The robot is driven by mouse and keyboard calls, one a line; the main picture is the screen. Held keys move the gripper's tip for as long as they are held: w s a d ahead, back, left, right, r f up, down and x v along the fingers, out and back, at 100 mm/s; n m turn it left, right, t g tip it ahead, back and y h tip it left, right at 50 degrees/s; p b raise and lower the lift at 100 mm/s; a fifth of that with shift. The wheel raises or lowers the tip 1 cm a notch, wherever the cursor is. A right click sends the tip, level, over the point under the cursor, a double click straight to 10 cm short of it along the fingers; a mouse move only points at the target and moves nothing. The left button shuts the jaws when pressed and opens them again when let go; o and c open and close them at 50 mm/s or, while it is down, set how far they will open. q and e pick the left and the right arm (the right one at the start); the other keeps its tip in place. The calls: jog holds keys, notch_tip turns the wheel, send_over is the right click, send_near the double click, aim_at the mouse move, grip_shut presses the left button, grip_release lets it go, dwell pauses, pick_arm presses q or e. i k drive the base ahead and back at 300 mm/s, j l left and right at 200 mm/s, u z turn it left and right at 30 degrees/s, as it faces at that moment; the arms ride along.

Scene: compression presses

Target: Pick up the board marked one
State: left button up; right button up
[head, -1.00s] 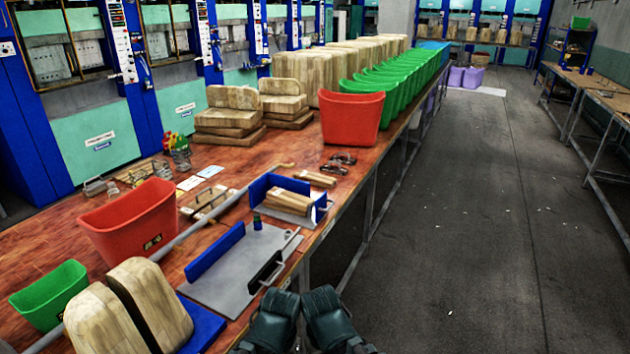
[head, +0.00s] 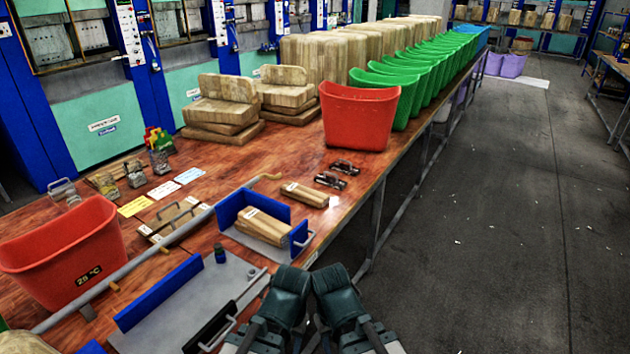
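Small wooden boards lie in several places, and I cannot read which one is marked one. Some boards (head: 262,226) with a small white label lie in the grey tray with blue walls (head: 232,206). Another pair of boards (head: 305,194) lies on the table behind it. More boards with a metal handle (head: 172,218) lie to the left. My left gripper (head: 290,280) and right gripper (head: 332,280) are side by side at the bottom centre, in front of the tray and apart from the boards. Their fingertips are too dark to show any gap. No board shows in them.
A grey plate with a blue wall (head: 225,283) lies left of my grippers. Red bins (head: 65,255) and (head: 358,116) stand on the wooden table (head: 270,165).

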aim_at(316, 199)
jog(key=i+l, duration=0.5)
jog(key=i+l+u, duration=0.1)
jog(key=i+l, duration=0.9)
jog(key=i+l+u, duration=0.15)
jog(key=i+l, duration=0.3)
jog(key=l, duration=0.25)
